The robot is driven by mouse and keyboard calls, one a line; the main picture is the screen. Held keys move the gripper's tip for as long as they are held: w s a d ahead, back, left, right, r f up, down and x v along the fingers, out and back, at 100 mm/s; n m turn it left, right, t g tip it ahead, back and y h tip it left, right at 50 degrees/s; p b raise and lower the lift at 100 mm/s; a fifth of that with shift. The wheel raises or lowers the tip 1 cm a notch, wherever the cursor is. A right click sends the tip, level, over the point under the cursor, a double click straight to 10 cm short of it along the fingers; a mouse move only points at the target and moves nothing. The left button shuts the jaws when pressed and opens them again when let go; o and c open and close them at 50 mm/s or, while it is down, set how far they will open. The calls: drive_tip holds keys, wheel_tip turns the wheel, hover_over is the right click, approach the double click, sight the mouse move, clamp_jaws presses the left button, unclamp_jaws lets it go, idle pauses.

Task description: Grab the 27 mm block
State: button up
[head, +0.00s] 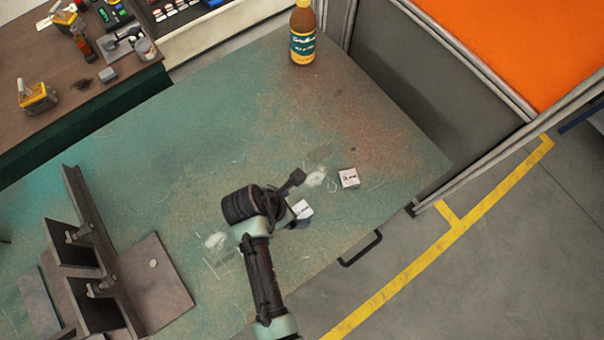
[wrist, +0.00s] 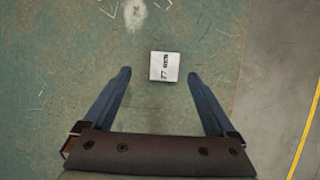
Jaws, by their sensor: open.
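A small white block (wrist: 164,66) with dark print lies flat on the green table, just between and slightly beyond my fingertips in the wrist view. Its print appears to include "27". In the head view this block (head: 302,209) is beside my gripper (head: 286,204), which partly covers it. My gripper (wrist: 159,74) is open and empty, with one blue finger on each side of the block and gaps on both sides. A second white block (head: 348,178) with dark print lies farther to the right; its print is too small to read.
A bottle (head: 302,35) stands at the table's far edge. A dark metal fixture (head: 150,285) with upright plates is at the lower left. The table (head: 200,130) between is clear.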

sight(302, 211)
drive_tip(key=shift+s+d+f, duration=0.15)
drive_tip(key=shift+f, duration=0.25)
drive_tip(key=x, duration=0.4)
drive_tip(key=shift+s+f, duration=0.15)
clamp_jaws()
